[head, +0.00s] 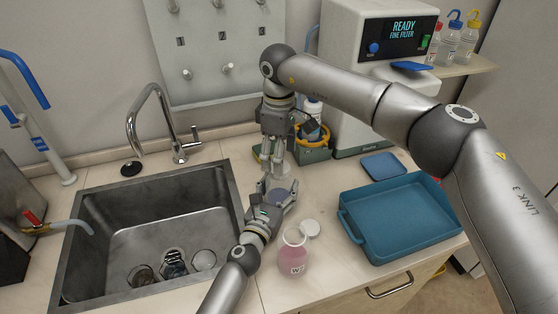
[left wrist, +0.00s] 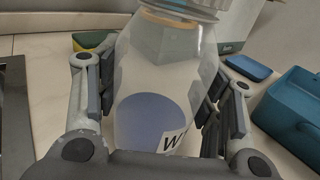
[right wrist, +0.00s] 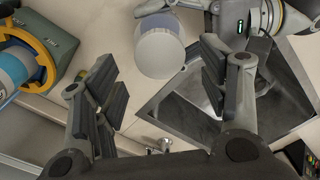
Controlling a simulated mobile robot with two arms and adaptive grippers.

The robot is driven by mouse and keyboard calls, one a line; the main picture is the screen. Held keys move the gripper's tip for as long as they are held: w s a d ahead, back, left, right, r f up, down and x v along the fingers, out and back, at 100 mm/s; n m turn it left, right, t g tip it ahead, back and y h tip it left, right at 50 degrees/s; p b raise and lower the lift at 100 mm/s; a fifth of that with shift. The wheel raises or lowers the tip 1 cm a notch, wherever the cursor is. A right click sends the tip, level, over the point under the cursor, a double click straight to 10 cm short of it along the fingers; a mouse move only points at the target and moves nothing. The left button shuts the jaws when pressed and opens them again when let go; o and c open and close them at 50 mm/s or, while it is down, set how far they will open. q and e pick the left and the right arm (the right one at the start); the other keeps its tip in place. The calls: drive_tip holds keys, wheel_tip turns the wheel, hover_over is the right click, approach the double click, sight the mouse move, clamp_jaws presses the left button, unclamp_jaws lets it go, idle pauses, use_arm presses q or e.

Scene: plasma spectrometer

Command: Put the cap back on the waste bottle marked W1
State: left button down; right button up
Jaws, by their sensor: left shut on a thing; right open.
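My left gripper (head: 276,196) is shut around a clear bottle (left wrist: 150,75) with bluish liquid low in it. Its label begins with W; the rest is hidden. The bottle looks upright. My right gripper (head: 277,155) is open and points down close above this bottle.
The sink (head: 150,230) is at left, with several round items in it. A teal tray (head: 405,225) and a small blue tray (head: 383,166) are at right. A holder with a yellow ring (head: 318,140) stands behind my grippers, by the instrument (head: 375,75).

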drive_tip(key=shift+r, duration=0.7)
